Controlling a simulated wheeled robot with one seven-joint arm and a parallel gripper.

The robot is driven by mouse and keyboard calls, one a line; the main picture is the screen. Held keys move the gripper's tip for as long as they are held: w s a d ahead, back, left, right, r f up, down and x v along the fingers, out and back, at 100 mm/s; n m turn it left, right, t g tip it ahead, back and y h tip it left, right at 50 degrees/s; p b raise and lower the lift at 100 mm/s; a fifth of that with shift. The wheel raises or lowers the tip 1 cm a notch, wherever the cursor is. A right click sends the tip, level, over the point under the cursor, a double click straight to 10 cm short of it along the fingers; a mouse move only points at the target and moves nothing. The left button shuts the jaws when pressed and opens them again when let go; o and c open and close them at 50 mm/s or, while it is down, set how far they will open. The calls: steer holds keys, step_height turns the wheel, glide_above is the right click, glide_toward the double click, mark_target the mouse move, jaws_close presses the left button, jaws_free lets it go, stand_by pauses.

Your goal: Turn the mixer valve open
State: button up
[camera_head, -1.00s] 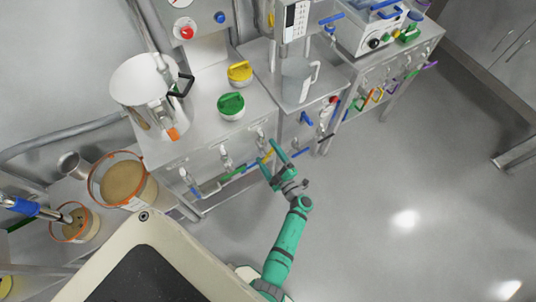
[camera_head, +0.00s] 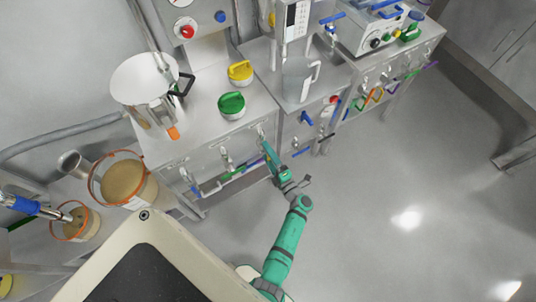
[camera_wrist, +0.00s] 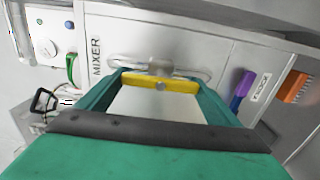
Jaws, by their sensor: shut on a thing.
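The mixer valve has a yellow bar handle (camera_wrist: 160,85) on a pale bench front in the wrist view. The word MIXER is printed on the panel just left of it. My gripper (camera_wrist: 160,80) has its two green fingers at the two ends of the yellow handle and is shut on it. The handle lies roughly across the picture, in front of a grey pipe. In the head view, my gripper (camera_head: 268,152) is up against the front of the bench, and it hides the yellow handle there.
A green handle (camera_wrist: 70,67) is left of the valve and a purple handle (camera_wrist: 240,88) right of it. Orange ribbed part (camera_wrist: 292,87) lies further right. A green-lidded jar (camera_head: 231,104) and yellow-lidded jar (camera_head: 240,72) stand on the bench. The floor (camera_head: 400,180) at right is clear.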

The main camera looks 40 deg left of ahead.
stand_by(0.3)
steer(key=o, duration=0.9)
steer(key=v, duration=1.1)
steer(key=shift+f, duration=0.1)
steer(key=s+d+r+m+t+h, duration=0.2)
steer(key=s+d+r+m+h, duration=0.3)
steer(key=m, duration=0.5)
steer(key=s+d+r+m+t+h, duration=0.3)
steer(key=s+d+r+m+h, duration=0.3)
steer(key=s+d+r+m, duration=0.3)
steer(key=s+d+r+m+t+h, duration=0.3)
steer(key=s+d+r+m+h, duration=0.2)
steer(key=s+r+m, duration=0.5)
steer(key=shift+d+r+m+h, duration=0.3)
steer(key=shift+d+r+m, duration=0.55)
steer(key=shift+m, duration=0.45)
